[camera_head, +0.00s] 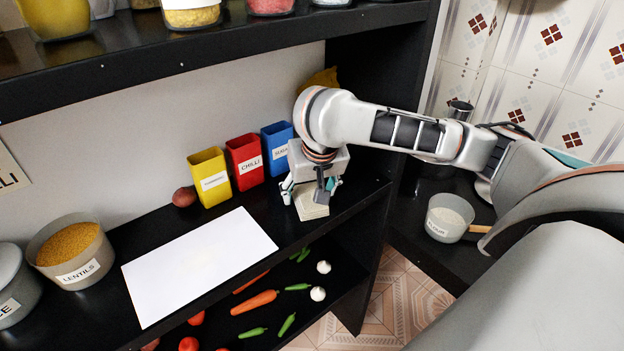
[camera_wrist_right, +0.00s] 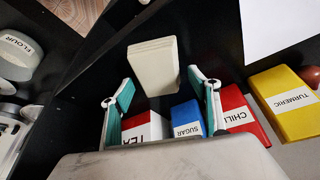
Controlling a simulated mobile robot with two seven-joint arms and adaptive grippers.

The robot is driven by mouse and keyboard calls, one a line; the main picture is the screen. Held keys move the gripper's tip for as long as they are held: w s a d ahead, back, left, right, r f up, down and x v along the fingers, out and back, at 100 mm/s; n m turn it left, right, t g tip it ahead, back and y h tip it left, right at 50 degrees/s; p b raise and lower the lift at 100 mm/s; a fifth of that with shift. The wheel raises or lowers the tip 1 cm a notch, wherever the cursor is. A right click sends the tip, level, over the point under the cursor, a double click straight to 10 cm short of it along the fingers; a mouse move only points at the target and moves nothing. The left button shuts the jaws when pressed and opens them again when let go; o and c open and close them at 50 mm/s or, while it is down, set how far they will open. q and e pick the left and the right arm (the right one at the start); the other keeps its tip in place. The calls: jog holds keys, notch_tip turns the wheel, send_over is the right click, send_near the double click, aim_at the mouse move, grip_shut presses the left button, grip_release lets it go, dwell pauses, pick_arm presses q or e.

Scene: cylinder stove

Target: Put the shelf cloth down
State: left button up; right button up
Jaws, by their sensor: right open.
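The shelf cloth, a folded cream block (camera_head: 312,209), lies on the black middle shelf near its right end. It also shows in the right wrist view (camera_wrist_right: 153,62). My right gripper (camera_head: 310,192) is just above the cloth, pointing down, with its fingers spread. In the right wrist view its teal-padded fingers (camera_wrist_right: 160,85) are open, with the cloth between and just beyond the tips. The gripper and wrist hide part of the cloth in the head view. My left gripper is not in view.
Turmeric (camera_head: 209,177), chili (camera_head: 246,161) and sugar (camera_head: 278,147) boxes stand behind the cloth. A white sheet (camera_head: 200,262) lies to its left. The shelf's front edge is close. Vegetables lie on the shelf below. A flour tub (camera_head: 448,217) stands at right.

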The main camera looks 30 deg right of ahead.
jog(key=v, duration=1.1)
jog(key=shift+s+r, duration=0.2)
jog(key=shift+r, duration=0.15)
jog(key=shift+a, duration=0.1)
